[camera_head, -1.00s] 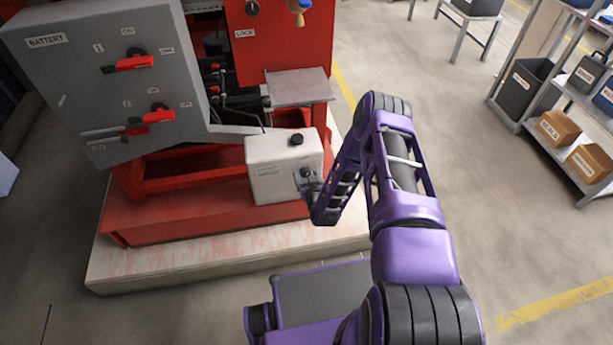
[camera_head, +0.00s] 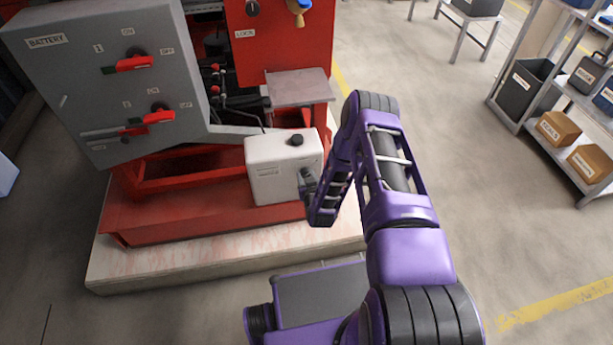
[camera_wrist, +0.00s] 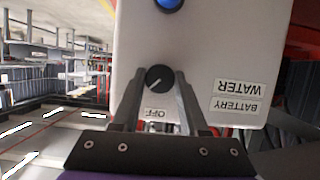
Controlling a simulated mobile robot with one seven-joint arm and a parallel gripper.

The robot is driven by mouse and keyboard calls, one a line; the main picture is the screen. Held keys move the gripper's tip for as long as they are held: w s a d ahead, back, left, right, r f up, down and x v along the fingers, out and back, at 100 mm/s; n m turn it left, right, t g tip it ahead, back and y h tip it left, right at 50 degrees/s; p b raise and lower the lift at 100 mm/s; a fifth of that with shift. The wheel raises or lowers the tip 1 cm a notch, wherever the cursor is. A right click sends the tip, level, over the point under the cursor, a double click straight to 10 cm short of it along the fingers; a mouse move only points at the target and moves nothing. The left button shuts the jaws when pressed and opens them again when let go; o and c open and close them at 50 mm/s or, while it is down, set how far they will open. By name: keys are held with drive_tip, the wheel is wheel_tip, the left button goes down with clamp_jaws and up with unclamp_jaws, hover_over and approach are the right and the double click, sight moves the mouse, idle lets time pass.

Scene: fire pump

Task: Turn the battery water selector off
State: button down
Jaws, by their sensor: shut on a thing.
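The battery water selector is a round black knob (camera_wrist: 158,78) with a pale pointer line, on the front of a white box (camera_head: 268,177). In the wrist view the box carries labels reading "BATTERY WATER" and, beside the knob, "OFF" (camera_wrist: 156,113). The pointer lies slanted across the knob. My gripper (camera_wrist: 160,84) is shut on the knob, one finger on each side of it. In the head view my gripper (camera_head: 306,183) is at the box's right front and hides the knob.
A grey battery cabinet (camera_head: 100,80) with red-handled switches stands at the left. A red frame (camera_head: 160,215) on a pale plinth (camera_head: 190,262) carries the pump parts. Open floor lies to the right, before shelves (camera_head: 555,110).

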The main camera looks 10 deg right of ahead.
drive_tip(key=n+h, duration=0.2)
drive_tip(key=n, duration=0.1)
drive_tip(key=shift+a+n, duration=0.25)
drive_tip(key=shift+n, duration=0.05)
drive_tip(key=shift+f+n+t+h, duration=0.1)
drive_tip(key=shift+n+t+h, duration=0.2)
drive_tip(key=shift+n+h, duration=0.65)
drive_tip(key=shift+n, duration=0.25)
drive_tip(key=shift+c, duration=2.1)
unclamp_jaws()
drive_tip(key=p+v, duration=0.2)
drive_tip(key=v, duration=1.5)
drive_tip(key=shift+s, duration=0.25)
